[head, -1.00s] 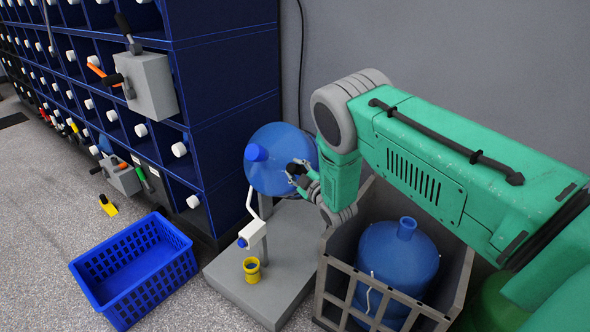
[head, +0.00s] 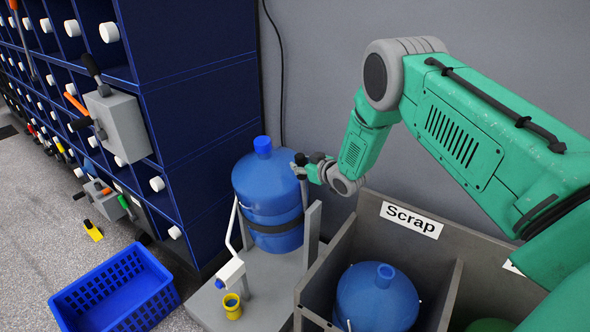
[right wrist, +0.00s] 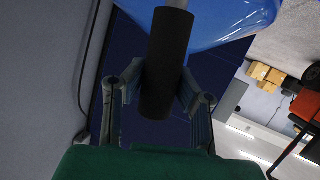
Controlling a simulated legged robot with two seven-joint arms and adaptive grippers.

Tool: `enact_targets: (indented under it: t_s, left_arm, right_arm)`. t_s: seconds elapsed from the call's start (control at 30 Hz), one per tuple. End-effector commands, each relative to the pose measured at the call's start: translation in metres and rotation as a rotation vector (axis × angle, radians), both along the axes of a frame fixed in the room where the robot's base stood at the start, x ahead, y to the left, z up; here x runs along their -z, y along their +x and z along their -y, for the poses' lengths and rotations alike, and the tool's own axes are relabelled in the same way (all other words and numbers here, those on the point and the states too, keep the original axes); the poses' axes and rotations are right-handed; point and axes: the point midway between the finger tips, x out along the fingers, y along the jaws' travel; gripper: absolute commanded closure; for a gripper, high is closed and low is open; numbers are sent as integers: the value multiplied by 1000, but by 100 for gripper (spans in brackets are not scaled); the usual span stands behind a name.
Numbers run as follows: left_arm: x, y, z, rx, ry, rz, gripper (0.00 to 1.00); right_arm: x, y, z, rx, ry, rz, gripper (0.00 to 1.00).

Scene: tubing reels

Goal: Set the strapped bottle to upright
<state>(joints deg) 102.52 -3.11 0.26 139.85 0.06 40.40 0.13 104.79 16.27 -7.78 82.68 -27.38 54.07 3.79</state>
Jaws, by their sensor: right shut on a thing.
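The strapped bottle (head: 268,195) is a blue water bottle with a blue cap, standing about upright on a grey stand (head: 255,290). A dark strap (head: 275,226) goes around its lower part. My right gripper (head: 304,168) is at the bottle's upper right side. In the right wrist view its fingers (right wrist: 160,95) are shut on a black cylindrical handle (right wrist: 168,60), with the blue bottle (right wrist: 225,20) just beyond. How the handle joins the bottle's holder is hidden. My left gripper is not in view.
A white tap (head: 231,271) with a bent tube and a yellow cup (head: 232,306) are at the stand's front. A grey bin marked Scrap (head: 366,240) holds another blue bottle (head: 378,300). A blue basket (head: 112,300) lies left, by the dark blue rack (head: 195,100).

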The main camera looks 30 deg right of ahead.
Motion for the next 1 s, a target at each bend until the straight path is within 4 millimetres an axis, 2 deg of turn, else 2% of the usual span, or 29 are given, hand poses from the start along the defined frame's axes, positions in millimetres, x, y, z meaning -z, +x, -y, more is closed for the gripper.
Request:
enact_targets:
  t_s: [0.1, 0.3, 0.9, 0.93, 0.97, 1.0]
  left_arm:
    - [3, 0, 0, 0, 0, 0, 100]
    - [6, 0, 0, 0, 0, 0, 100]
    - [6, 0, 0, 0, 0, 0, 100]
    - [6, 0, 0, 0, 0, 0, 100]
    - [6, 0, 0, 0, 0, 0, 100]
    - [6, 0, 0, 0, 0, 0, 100]
  right_arm:
    - [-1, 6, 19, 7, 66, -21, 100]
    - [-1, 13, 36, 5, 135, -48, 100]
    - [0, 16, 47, 8, 167, -65, 100]
    - [0, 15, 47, 8, 167, -64, 66]
    - [0, 15, 47, 8, 167, -64, 56]
    - [0, 16, 46, 7, 167, -64, 53]
